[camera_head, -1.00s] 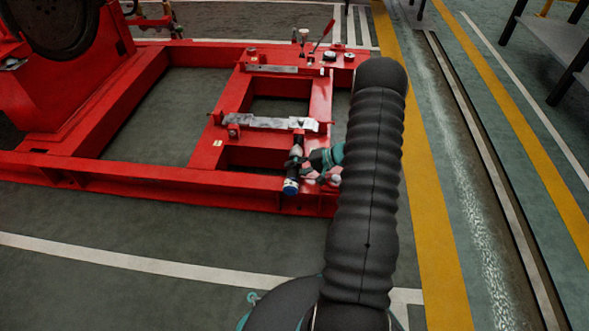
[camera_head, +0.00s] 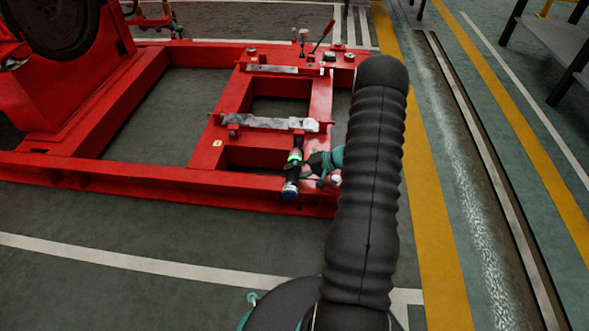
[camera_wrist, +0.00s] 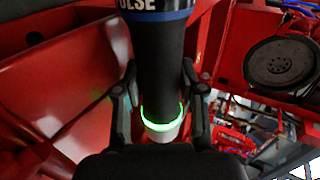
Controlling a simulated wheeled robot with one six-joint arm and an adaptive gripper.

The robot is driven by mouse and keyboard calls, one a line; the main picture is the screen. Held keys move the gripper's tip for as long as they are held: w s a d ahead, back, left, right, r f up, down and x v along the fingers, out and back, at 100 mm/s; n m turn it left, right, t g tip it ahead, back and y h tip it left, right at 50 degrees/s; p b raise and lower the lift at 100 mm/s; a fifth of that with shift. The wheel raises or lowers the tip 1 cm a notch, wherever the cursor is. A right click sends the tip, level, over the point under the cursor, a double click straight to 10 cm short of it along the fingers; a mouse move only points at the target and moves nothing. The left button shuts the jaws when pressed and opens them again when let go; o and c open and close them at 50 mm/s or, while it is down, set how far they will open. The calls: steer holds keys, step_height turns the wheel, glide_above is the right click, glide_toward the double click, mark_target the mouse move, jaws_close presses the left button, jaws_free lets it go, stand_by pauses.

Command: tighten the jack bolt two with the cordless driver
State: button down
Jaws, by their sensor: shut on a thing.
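The cordless driver (camera_head: 291,176) is a dark cylinder with a blue rear end and a lit green ring. It also shows in the wrist view (camera_wrist: 156,50), with the green ring glowing near its pale nose. My gripper (camera_head: 306,163) is shut around the driver's body, one finger on each side in the wrist view. The driver's nose points away toward the right end of the near grey plate on the red frame. Jack bolt two is not clearly visible; the driver and bracket hide the contact, so I cannot tell if the nose touches it.
The red base frame (camera_head: 120,173) has open bays and a near grey plate (camera_head: 262,122) and a far one (camera_head: 272,69). A red-handled lever (camera_head: 322,36) stands at the back. Clear floor (camera_head: 130,225) lies in front; a bench (camera_head: 560,45) stands at upper right.

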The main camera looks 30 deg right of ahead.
mark_target(297, 178)
steer(key=shift+s+a, duration=0.5)
steer(key=shift+s, duration=0.25)
steer(key=shift+s+a, duration=0.5)
steer(key=shift+s, duration=0.25)
